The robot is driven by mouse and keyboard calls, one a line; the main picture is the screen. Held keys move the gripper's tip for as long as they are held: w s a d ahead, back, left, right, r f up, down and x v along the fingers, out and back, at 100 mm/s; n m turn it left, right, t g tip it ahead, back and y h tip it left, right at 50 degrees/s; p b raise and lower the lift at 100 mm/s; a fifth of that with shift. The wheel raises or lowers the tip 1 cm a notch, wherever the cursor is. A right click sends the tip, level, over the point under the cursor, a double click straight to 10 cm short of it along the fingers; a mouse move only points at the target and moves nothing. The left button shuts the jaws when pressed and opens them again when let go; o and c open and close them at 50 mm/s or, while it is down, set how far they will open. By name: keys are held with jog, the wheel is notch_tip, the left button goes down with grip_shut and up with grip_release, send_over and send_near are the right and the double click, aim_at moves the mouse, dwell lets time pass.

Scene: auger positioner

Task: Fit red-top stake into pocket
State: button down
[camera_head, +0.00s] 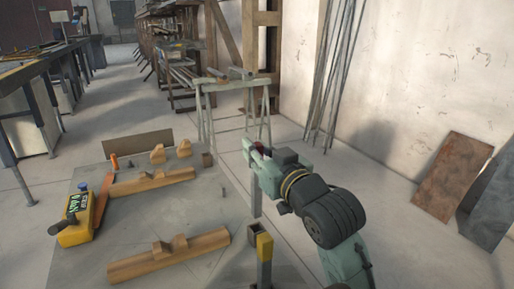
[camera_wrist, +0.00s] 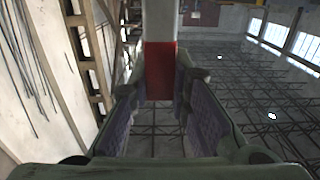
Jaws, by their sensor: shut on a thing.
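The red-top stake is held in my gripper (camera_head: 256,150); its grey shaft (camera_head: 255,197) hangs down roughly upright beside the table's right edge. In the wrist view, the stake's red band (camera_wrist: 160,70) sits between my gripper's two purple-padded fingers (camera_wrist: 160,90), which are shut on it. A small square brown pocket (camera_head: 207,158) is at the table's far right corner. Another square dark-rimmed pocket (camera_head: 253,231) is at the near right edge, below the hanging stake in the picture. The stake's lower end shows near this pocket; I cannot tell whether they touch.
A yellow-topped post (camera_head: 264,247) stands beside the near pocket. The grey table (camera_head: 215,205) carries wooden pieces (camera_head: 168,255), an orange-handled tool (camera_head: 104,205) and a yellow device (camera_head: 78,218). A trestle (camera_head: 232,90) stands behind. Floor to the right is clear up to leaning plates (camera_head: 452,178).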

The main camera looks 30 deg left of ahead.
jog(key=shift+f+b, duration=0.9)
jog(key=shift+f, duration=0.6)
jog(key=shift+s+f+b, duration=0.1)
jog(key=shift+f+b, duration=1.8)
jog(key=shift+f, duration=0.8)
dwell(0.4)
jog(key=shift+r+p, duration=0.2)
jog(key=shift+p, duration=0.1)
notch_tip(320, 180, up, 4)
jog(key=p, duration=0.3)
dwell(0.5)
jog(key=shift+f+p, duration=0.15)
jog(key=shift+p, duration=0.25)
dwell(1.7)
